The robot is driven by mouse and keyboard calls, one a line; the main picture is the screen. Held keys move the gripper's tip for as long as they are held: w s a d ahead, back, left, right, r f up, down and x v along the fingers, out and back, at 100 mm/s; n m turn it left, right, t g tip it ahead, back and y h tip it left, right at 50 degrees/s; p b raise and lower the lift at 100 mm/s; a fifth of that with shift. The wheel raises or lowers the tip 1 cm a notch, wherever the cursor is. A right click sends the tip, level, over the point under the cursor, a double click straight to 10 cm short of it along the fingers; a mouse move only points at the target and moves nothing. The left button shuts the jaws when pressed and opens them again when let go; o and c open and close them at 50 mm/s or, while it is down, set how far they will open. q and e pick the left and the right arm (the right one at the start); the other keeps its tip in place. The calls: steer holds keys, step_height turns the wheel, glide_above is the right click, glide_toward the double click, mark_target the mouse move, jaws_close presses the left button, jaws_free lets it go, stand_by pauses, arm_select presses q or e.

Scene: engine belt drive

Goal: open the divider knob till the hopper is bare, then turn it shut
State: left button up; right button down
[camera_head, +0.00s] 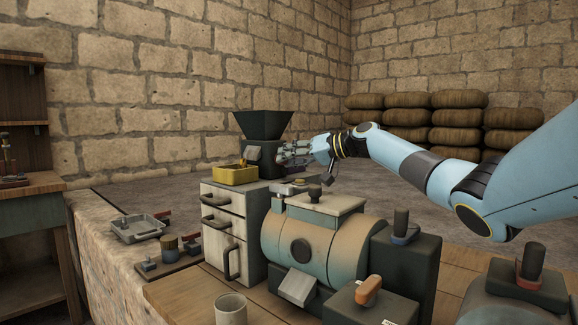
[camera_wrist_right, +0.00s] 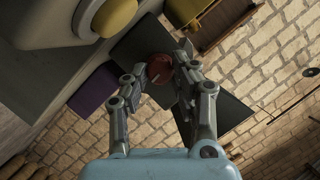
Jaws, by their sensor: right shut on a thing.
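The dark funnel-shaped hopper (camera_head: 263,125) stands on a dark mill body beyond the white drawer cabinet. Its inside cannot be seen from here. My right gripper (camera_head: 281,154) reaches in from the right, just below the hopper. In the wrist view, my right gripper (camera_wrist_right: 161,70) has its fingers on either side of the round red divider knob (camera_wrist_right: 159,68), which bears a pale mark, and is shut on it. In the head view the hand hides the knob. A yellow tray (camera_head: 236,175) sits left of the mill, with something golden at its back edge. My left gripper is not in view.
The white drawer cabinet (camera_head: 228,222) and a blue-and-tan cylindrical machine (camera_head: 313,237) stand in front. A metal tray (camera_head: 138,228) and a cup (camera_head: 230,309) are at the left and bottom. Stacked sacks (camera_head: 408,101) line the back wall.

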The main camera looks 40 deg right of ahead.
steer(key=shift+f+m+b, duration=0.1)
steer(key=shift+m+b, duration=0.2)
steer(key=shift+m, duration=0.1)
stand_by(0.3)
steer(key=c, duration=1.1)
jaws_free()
